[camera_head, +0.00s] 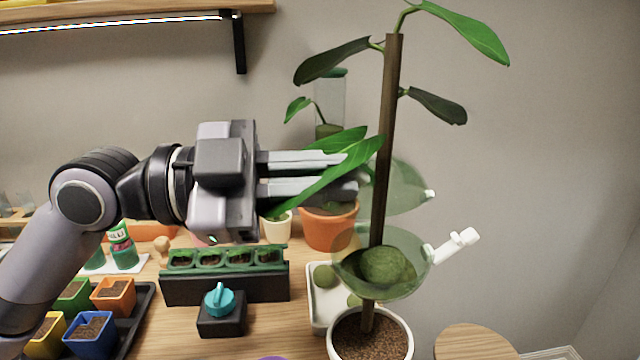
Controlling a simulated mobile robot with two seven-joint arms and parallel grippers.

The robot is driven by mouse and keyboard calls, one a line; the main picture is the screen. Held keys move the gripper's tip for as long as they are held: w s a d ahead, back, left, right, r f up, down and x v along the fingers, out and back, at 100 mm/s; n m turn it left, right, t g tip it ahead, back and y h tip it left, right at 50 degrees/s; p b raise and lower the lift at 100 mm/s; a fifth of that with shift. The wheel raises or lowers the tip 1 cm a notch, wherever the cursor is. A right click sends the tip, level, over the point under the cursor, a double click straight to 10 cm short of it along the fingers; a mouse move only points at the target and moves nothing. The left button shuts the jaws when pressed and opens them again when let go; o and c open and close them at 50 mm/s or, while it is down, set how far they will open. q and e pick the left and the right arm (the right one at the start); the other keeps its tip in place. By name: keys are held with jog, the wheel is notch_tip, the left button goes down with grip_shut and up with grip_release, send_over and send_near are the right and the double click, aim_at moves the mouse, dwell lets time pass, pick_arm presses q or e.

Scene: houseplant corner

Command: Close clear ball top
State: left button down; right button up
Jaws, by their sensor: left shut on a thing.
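The clear ball is a see-through green shell in two halves around the brown stake (388,130) of the tall plant. Its clear top (408,190) stands raised and tilted above the lower half (418,282), with a gap between them. The lower half holds a clump of green moss (384,264) against the stake. A white latch (456,243) sticks out from the lower half's right side. My left gripper (358,178) comes in from the left and is shut at the top's left edge; a green leaf hides part of the fingers. My right gripper is not in view.
The plant's white pot (398,322) stands at the front. A terracotta pot (330,228) and a white tray (317,300) are behind and left. A green seedling tray (225,289) and a teal-knobbed box (221,318) sit left. Space right of the ball is clear.

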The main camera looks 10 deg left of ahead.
pick_arm(q)
jog(key=s+f+m+b, duration=0.1)
jog(key=m, duration=0.1)
jog(key=s+f+m+b, duration=0.1)
jog(key=b, duration=0.1)
jog(key=shift+s+d+f+m+b, duration=0.15)
jog(key=shift+d+m+b, duration=0.15)
jog(key=shift+d+m, duration=0.1)
jog(key=c, duration=1.2)
grip_release()
jog(key=shift+a, duration=0.1)
